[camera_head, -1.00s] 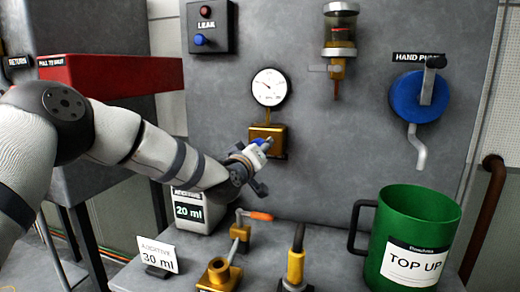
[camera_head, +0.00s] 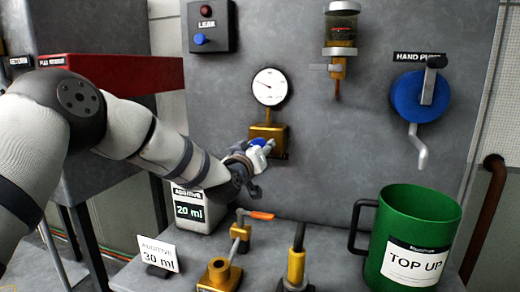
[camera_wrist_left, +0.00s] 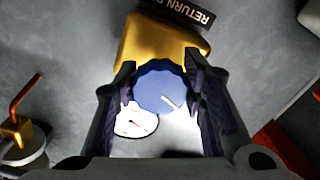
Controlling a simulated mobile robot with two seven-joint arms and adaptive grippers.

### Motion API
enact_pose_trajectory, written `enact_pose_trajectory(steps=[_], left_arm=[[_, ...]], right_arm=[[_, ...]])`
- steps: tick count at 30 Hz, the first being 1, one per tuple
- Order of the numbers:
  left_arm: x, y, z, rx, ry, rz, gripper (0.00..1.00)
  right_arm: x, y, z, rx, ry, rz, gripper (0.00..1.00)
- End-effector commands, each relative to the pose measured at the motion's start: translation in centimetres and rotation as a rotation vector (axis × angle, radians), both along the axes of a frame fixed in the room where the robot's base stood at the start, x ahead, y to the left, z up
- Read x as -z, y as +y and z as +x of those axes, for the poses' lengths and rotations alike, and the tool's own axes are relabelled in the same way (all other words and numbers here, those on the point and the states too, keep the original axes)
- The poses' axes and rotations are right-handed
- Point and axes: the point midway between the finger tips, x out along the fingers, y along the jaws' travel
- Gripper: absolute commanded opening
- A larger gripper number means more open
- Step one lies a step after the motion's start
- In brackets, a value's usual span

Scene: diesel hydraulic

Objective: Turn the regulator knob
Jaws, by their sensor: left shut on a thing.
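The blue regulator knob (camera_wrist_left: 160,86) sits on the front of a brass regulator body (camera_wrist_left: 160,42) in the left wrist view. It has a pale pointer line aimed to the lower right in that view. In the head view the knob (camera_head: 261,143) is partly covered by my gripper, below a round white gauge (camera_head: 270,87). My left gripper (camera_wrist_left: 161,92) has one finger on each side of the knob and is shut on it. The gauge (camera_wrist_left: 138,123) also shows behind the knob in the left wrist view. My right gripper is not in view.
A grey bench (camera_head: 335,262) below holds a green TOP UP jug (camera_head: 415,215), a yellow-and-black lever (camera_head: 296,265), an orange-handled valve (camera_head: 242,230) and an additive container (camera_head: 197,212). A blue hand pump wheel (camera_head: 408,100) is on the panel at right.

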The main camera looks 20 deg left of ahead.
Motion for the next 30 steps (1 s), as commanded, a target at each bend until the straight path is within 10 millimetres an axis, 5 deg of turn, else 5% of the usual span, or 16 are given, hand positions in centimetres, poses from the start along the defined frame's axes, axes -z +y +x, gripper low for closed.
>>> enact_pose_trajectory(steps=[1, 2, 4, 16, 30], left_arm=[[0.0, 0.0, 0.0, 0.0, -0.001, -0.001, 0.1], [0.0, 0.0, 0.0, 0.0, 0.0, -0.001, 0.44], [0.0, 0.0, 0.0, 0.0, 0.0, -0.001, 0.59], [0.0, 0.0, -1.1, 0.0, 0.001, -0.001, 0.59], [0.0, 0.4, -11.4, 0.0, 0.001, -0.001, 0.59]], right_arm=[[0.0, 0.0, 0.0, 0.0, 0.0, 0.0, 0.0], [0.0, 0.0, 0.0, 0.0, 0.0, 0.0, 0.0], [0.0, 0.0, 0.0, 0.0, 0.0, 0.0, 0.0], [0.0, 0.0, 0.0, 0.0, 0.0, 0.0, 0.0], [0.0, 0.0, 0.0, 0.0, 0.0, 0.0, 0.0]])
